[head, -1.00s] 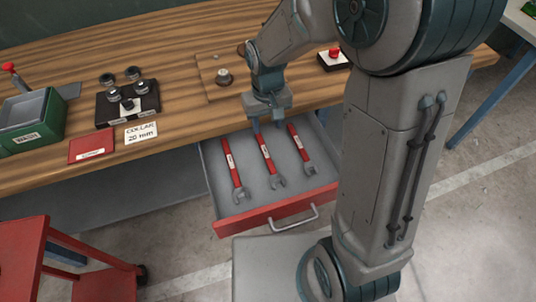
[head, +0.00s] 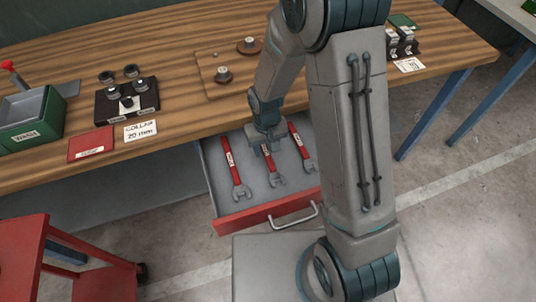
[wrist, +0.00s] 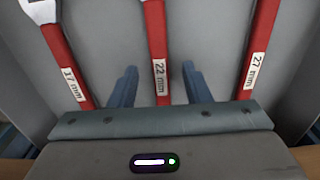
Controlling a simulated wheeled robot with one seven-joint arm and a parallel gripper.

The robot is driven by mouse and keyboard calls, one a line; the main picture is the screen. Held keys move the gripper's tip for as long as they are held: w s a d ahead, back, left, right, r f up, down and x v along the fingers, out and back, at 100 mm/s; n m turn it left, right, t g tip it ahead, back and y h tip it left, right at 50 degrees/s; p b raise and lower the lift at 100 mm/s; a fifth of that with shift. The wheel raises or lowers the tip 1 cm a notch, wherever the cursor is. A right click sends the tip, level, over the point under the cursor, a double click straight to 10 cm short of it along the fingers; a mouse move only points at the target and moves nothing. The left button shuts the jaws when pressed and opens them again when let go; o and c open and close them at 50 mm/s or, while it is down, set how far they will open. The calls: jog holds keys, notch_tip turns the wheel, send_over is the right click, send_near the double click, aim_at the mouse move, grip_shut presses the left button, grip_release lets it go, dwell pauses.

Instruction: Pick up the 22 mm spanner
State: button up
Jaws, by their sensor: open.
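The 22 mm spanner (wrist: 156,45) lies in the drawer between two others, its red handle labelled "22 mm" in the wrist view. In the head view its grey jaw end (head: 276,180) points to the drawer front, and my gripper hides part of its handle. My gripper (wrist: 160,82) is open, with one blue finger on each side of the handle; I cannot tell how far above it the tips are. In the head view my gripper (head: 268,147) is over the drawer's back half. The 17 mm spanner (wrist: 68,50) lies to the left and the 27 mm spanner (wrist: 260,45) to the right.
The open drawer (head: 265,215) has a red front and grey floor. The wooden bench top (head: 180,105) overhangs its back. A collar stand (head: 127,103), a green bin (head: 32,122) and a board with round parts (head: 215,75) stand on the bench. A red cart (head: 25,245) is at lower left.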

jog(key=shift+f, duration=0.7)
grip_shut()
jog(key=shift+r, duration=0.1)
